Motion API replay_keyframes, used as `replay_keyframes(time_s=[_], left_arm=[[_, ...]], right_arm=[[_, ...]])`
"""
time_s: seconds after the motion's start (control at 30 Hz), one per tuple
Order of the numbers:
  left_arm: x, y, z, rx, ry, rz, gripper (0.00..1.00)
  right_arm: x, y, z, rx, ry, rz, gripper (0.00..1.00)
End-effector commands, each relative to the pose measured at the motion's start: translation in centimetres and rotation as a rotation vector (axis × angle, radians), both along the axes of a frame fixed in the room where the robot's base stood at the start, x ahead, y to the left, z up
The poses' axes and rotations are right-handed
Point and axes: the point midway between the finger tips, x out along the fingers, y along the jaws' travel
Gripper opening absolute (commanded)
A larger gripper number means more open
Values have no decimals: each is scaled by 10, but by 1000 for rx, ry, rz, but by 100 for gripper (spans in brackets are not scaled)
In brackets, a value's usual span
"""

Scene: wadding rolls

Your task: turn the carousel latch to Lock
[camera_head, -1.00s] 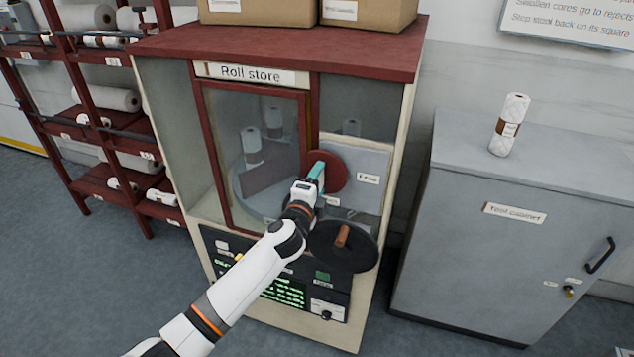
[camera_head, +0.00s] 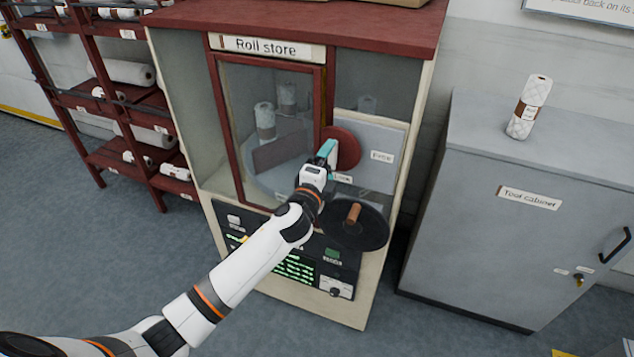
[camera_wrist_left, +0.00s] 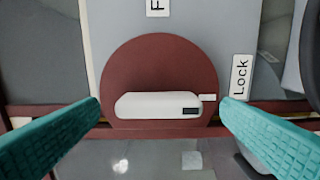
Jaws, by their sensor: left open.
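The carousel latch is a dark red disc (camera_head: 346,147) on the front of the roll store, partly behind my left gripper (camera_head: 326,150) in the head view. In the left wrist view, the disc (camera_wrist_left: 160,60) carries a white bar handle (camera_wrist_left: 150,104) lying across the picture. The handle's dark-marked end and a small white tab face right, toward the Lock label (camera_wrist_left: 241,77). A partly cut-off label (camera_wrist_left: 157,6) starting with F is at the top. The teal fingers of my left gripper are open, one beyond each end of the handle, apart from it. My right gripper is not seen.
Just below the latch, a black round plate with a brown knob (camera_head: 353,213) sticks out. A glazed door (camera_head: 265,130) is left of the latch. The grey tool cabinet (camera_head: 500,240) stands to the right, with a roll (camera_head: 529,107) on top. A red rack (camera_head: 150,180) stands left.

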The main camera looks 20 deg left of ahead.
Motion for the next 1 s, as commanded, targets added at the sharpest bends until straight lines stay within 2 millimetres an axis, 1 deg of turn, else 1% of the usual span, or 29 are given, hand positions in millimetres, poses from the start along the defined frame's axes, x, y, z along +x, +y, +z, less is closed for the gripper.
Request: replay_keyframes(time_s=[0.03,0.2,0.3,0.43,0.6,1.0], left_arm=[[-11,0,-2,1,1,-3,87],[-48,1,-4,2,2,-2,87],[-67,2,-3,1,2,-2,87],[-85,3,-2,1,1,-1,87],[-95,3,-1,2,0,-1,87],[-95,3,0,2,1,-1,87]], right_arm=[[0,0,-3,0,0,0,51],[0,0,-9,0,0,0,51],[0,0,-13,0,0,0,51],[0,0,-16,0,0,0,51],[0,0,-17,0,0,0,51],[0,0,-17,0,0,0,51]])
